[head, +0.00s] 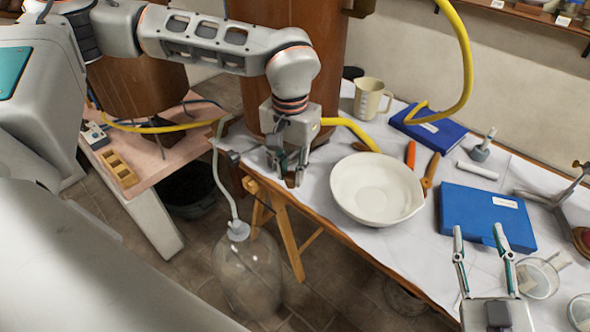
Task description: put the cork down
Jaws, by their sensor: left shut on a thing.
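The cork (291,180) is a small brown piece between the fingers of my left gripper (290,174). That gripper is shut on it, pointing down near the left edge of the white-covered table (310,205), left of the white bowl (376,190). The fingers hide part of the cork, and I cannot tell whether it touches the table. My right gripper (480,238) is at the lower right, with its two fingers apart and nothing between them, in front of a blue book or box (487,216).
A glass carboy (247,270) with a tube stands on the floor below the table edge. A beige jug (371,98), another blue book (428,128), orange-handled tools (430,170), a mortar-like grey piece (481,152) and glass dishes (538,278) are on the table. A yellow hose (467,60) hangs above.

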